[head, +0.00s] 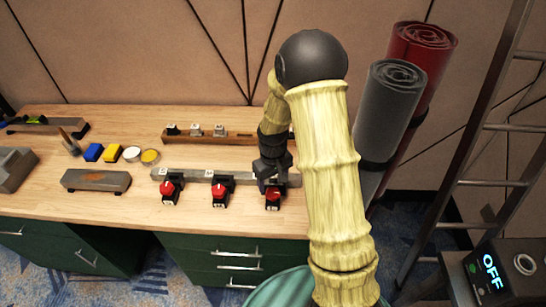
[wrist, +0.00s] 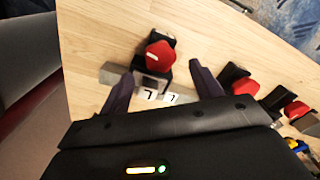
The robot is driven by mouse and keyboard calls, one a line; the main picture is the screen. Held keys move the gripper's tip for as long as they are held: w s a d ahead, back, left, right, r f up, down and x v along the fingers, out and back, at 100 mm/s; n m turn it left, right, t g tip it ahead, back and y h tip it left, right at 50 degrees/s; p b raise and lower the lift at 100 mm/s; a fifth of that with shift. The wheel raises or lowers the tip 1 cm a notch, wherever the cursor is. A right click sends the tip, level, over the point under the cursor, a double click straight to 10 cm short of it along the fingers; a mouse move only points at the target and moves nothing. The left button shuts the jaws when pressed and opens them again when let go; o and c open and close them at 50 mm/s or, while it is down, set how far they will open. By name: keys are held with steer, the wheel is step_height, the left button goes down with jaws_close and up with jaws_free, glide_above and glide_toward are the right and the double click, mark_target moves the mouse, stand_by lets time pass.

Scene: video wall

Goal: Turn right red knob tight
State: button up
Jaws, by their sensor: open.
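Three red knobs on black bases stand in a row along a grey bar on the wooden workbench. The right red knob (head: 273,193) sits just below my gripper (head: 272,176), which partly covers its surroundings in the head view. In the wrist view this knob (wrist: 160,54) shows a pale pointer mark and lies ahead of and between the two fingertips of my gripper (wrist: 160,72). The fingers are spread apart with nothing between them. I cannot tell their exact height above the knob. The middle knob (head: 219,191) and left knob (head: 167,188) stand farther left.
A second bar (head: 235,136) with white-tagged pieces lies behind. Blue and yellow blocks (head: 93,152) and a sharpening stone (head: 95,181) are on the left. A grey roll (head: 387,115), a red roll (head: 420,70) and a ladder (head: 480,150) stand right of the bench.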

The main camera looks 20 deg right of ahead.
mark_target(273, 193)
step_height(273, 193, up, 12)
steer(key=shift+b, duration=0.4)
steer(key=shift+r, duration=0.1)
steer(key=s+r+m+t, duration=0.1)
steer(key=s+m+t, duration=0.1)
steer(key=s, duration=1.3)
steer(key=shift+d+r+m+t, duration=0.15)
steer(key=shift+m+t, duration=0.15)
steer(key=shift+m, duration=0.3)
